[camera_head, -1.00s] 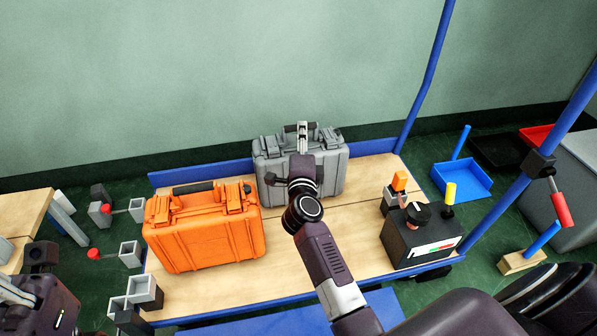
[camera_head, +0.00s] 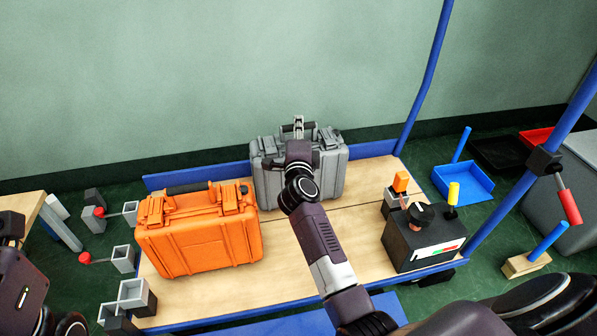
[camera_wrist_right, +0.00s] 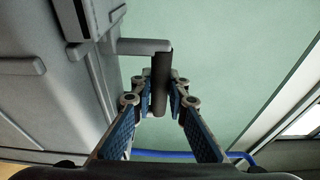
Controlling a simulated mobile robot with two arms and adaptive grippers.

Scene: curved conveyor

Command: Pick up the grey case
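The grey case (camera_head: 325,180) stands upright on the wooden top at the back middle, with its handle (camera_wrist_right: 160,88) raised. It also fills the left side of the right wrist view (camera_wrist_right: 50,100). My right gripper (camera_head: 299,124) is at the top of this case, reached over from the front. In the right wrist view its two blue-padded fingers (camera_wrist_right: 161,100) stand either side of the dark handle bar and appear closed against it. The case's base seems to rest on the top. Part of my left arm shows at the lower left; its fingers do not show.
An orange case (camera_head: 200,235) stands close on the left of the grey one. A black control box (camera_head: 425,238) is on the right. Blue posts (camera_head: 430,75) rise at the right edge. A green wall (camera_head: 200,80) is behind. Bare wood (camera_head: 345,225) lies in front.

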